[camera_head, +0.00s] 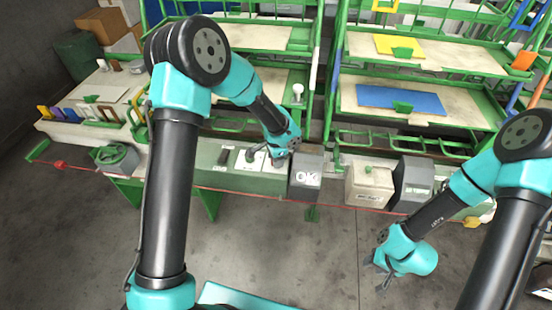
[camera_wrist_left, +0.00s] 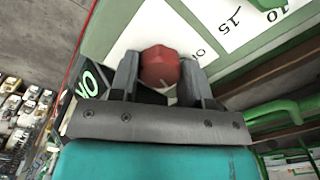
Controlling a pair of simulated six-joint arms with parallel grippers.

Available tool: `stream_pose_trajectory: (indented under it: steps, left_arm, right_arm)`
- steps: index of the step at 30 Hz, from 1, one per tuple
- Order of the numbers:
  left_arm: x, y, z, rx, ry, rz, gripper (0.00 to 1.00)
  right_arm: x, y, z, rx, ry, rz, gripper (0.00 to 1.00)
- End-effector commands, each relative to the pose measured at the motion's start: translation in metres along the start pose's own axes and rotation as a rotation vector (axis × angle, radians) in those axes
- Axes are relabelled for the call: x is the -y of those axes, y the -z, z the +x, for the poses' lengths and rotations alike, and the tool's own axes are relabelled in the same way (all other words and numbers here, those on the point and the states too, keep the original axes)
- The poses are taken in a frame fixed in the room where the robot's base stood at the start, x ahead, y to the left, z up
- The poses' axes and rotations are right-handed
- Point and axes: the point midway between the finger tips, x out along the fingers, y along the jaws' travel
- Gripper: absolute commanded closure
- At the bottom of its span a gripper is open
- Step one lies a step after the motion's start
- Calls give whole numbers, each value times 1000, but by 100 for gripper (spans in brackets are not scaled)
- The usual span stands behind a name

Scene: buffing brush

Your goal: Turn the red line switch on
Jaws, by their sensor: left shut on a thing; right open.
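In the head view my left gripper (camera_head: 266,157) is down at the green bench front, just left of the grey OK box (camera_head: 306,175), and hides the knob. My right gripper (camera_head: 379,280) is open and empty, hanging above the floor in front of the bench.
A beige box (camera_head: 369,186) and a dark grey box (camera_head: 412,182) stand right of the OK box. A red cord (camera_head: 225,189) runs along the bench front. Green racks with a blue sheet (camera_head: 400,99) rise behind. The floor in front is clear.

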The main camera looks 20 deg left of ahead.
Motion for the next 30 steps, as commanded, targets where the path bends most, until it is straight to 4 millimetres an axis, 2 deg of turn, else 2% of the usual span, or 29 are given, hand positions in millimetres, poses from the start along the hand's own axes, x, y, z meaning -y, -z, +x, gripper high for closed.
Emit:
stream_pose_trajectory:
  steps: [9, 15, 30]
  left_arm:
    - [1, 1, 0, -2, 1, 267, 80]
    - [1, 1, -1, -2, 2, 372, 80]
    - [1, 1, -1, -2, 2, 431, 80]
  right_arm:
    - [0, 0, 0, 0, 0, 0, 57]
    - [0, 0, 0, 0, 0, 0, 57]
    - [0, 0, 0, 0, 0, 0, 57]
